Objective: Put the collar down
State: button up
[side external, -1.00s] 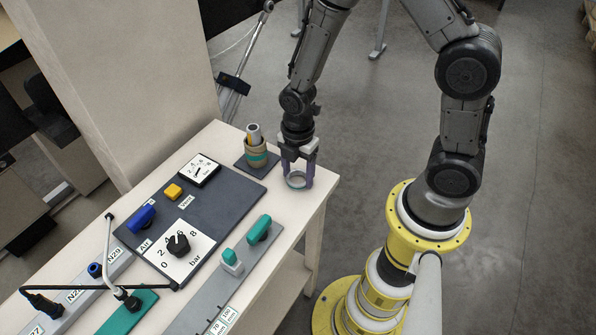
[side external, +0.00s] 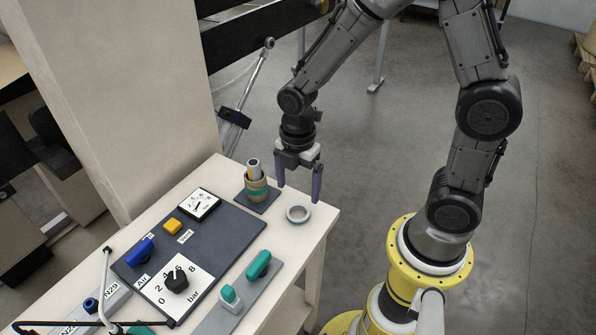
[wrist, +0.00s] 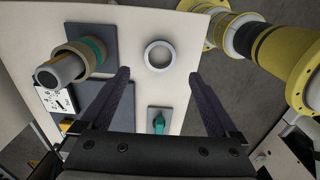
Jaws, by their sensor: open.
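The collar (side external: 298,214), a pale grey ring, lies flat on the bench top near its far right corner. It also shows in the wrist view (wrist: 159,56), ahead of the fingertips and between their lines, with bare bench around it. My gripper (side external: 299,190) is open and empty above the collar, its two purple-grey fingers spread wide. In the wrist view my gripper (wrist: 160,80) shows a clear gap between the fingers, and neither finger touches the collar.
A cup of cylindrical items (side external: 257,186) stands on a dark square pad left of the collar. The dark control panel (side external: 215,235) with gauge, dial and knobs lies nearer. A grey strip with green knobs (side external: 245,285) runs beside it. The bench's right edge is close to the collar.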

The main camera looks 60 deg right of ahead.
jog(key=s+d+r+m+t, duration=0.1)
jog(key=s+r+m, duration=0.15)
jog(key=r, duration=0.35)
jog(key=s+r+m+t, duration=0.1)
jog(key=r+m, duration=0.3)
jog(key=r, duration=0.2)
jog(key=s+d+r+m+t, duration=0.1)
jog(key=s+r+m+t, duration=0.2)
jog(key=s+r+m, duration=0.3)
jog(key=s+m, duration=0.4)
jog(key=m, duration=0.1)
jog(key=shift+d+t, duration=0.25)
jog(key=shift+t, duration=0.05)
